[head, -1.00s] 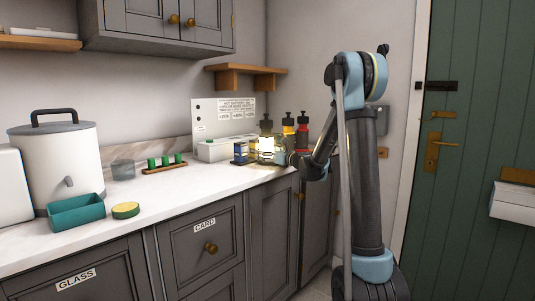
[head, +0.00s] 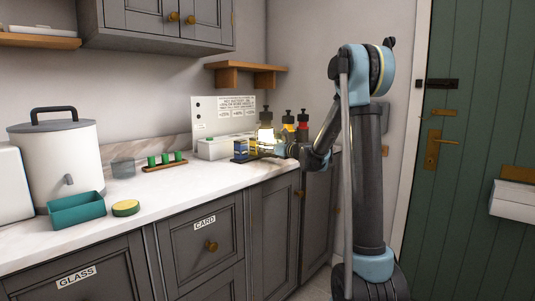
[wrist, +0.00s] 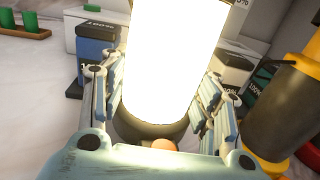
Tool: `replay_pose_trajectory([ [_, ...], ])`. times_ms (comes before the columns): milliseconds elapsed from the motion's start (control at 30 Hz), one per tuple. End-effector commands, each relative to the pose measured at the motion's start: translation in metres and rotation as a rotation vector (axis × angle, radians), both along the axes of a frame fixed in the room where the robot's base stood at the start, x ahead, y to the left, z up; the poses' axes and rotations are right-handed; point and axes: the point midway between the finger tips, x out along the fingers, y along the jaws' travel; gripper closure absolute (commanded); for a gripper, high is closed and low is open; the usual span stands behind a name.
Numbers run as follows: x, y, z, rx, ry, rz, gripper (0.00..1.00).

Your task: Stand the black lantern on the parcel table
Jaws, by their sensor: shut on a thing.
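The black lantern (head: 265,134) is lit, its body a bright glow under a dark top. It is upright at the back right of the white counter. My gripper (head: 271,149) is shut around its lower body. In the wrist view the glowing lantern (wrist: 172,60) stands between my two fingers, its dark base showing below the glow. I cannot tell how far its base is above the counter. I cannot make out a parcel table in either view.
A teal tray (head: 76,210) and a yellow-green round thing (head: 125,208) lie at the front left. The counter front between is clear.

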Motion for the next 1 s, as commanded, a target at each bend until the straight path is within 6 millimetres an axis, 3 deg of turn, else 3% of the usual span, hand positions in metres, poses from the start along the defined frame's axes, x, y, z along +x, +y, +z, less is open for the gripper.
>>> replay_pose_trajectory([
  [200,0.000,0.000,0.036,0.001,0.000,0.000,0.87],
  [433,0.000,0.000,0.062,0.001,0.000,0.000,0.87],
  [1000,0.000,0.002,0.070,0.001,0.000,0.002,0.87],
])
